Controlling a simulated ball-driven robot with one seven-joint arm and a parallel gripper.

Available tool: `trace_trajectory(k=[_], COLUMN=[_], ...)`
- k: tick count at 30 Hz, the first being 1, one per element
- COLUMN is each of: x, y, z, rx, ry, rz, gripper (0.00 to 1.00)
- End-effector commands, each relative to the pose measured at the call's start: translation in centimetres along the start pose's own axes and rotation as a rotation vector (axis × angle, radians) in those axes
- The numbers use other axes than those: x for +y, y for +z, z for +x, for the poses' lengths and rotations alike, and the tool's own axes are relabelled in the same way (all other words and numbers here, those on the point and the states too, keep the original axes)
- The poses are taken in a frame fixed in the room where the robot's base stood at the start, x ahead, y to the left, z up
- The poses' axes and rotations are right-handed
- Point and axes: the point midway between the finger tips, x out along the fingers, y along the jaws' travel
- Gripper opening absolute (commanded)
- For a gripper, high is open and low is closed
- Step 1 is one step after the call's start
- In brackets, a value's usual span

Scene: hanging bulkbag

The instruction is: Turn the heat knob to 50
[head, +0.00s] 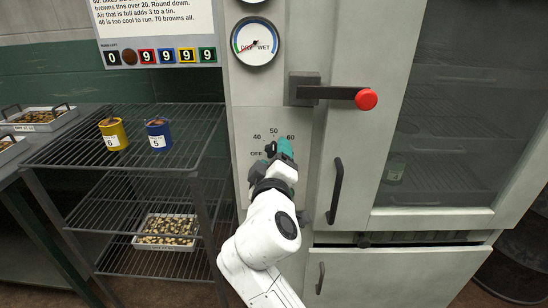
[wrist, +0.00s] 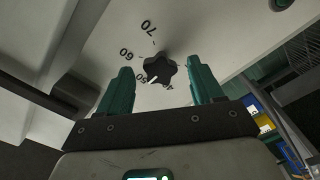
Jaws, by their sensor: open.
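The heat knob (wrist: 161,67) is black and star-shaped, with a white pointer line, on a pale panel. Printed marks 50, 60 and 70 show around it in the wrist view, with another mark partly hidden by the knob's lower side. The pointer slants down and left, seemingly a little off the 50 mark toward the partly hidden one. My gripper (wrist: 159,66) is open, its teal fingers on either side of the knob in the picture; I cannot tell whether they touch it. In the head view my gripper (head: 279,150) covers most of the knob, below the 50 mark.
A red-tipped lever (head: 366,99) juts out above and right. A black door handle (head: 336,190) stands right of my arm. A dry/wet gauge (head: 254,42) is above. A wire rack (head: 85,140) with yellow (head: 113,134) and blue (head: 159,135) tins stands left.

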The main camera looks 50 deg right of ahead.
Motion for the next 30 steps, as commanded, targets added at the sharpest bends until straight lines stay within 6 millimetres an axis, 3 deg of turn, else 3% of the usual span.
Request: trace_trajectory(k=[15,21,30], x=[-0.1,-0.1,-0.1], y=[0.0,0.1,0.1], z=[-8.8,-10.2,-10.2], rx=[0.002,-0.001,-0.001], ry=[-0.003,-0.001,-0.001], rz=[-0.001,-0.001,0.000], gripper=[0.66,0.66,0.66])
